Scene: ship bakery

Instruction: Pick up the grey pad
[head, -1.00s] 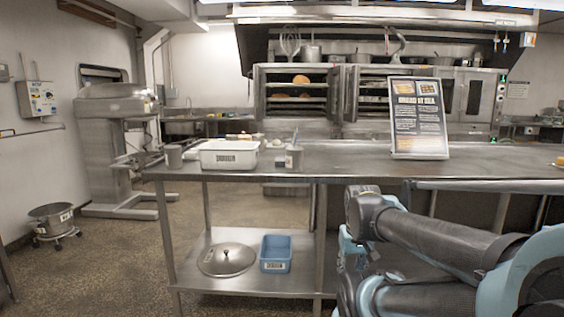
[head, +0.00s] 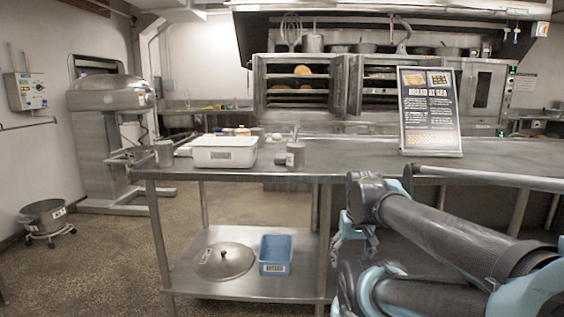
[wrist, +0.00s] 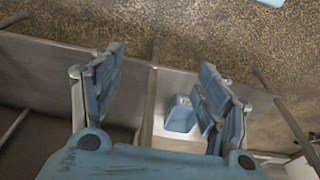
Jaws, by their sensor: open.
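I cannot clearly make out the grey pad. A small flat grey item (head: 279,163) lies on the steel table beside a grey can, but it is too small to identify. In the wrist view my gripper (wrist: 162,62) is open, its two blue fingers wide apart with nothing between them. Beyond the fingers are the floor, a pale surface and a blue bin (wrist: 182,115).
The steel table (head: 350,155) holds a white tub (head: 224,152), a grey cup (head: 164,153), the grey can (head: 295,155) and a sign (head: 429,112). Its lower shelf (head: 200,280) holds a round lid (head: 226,261) and a blue bin (head: 275,255). Floor is open at left.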

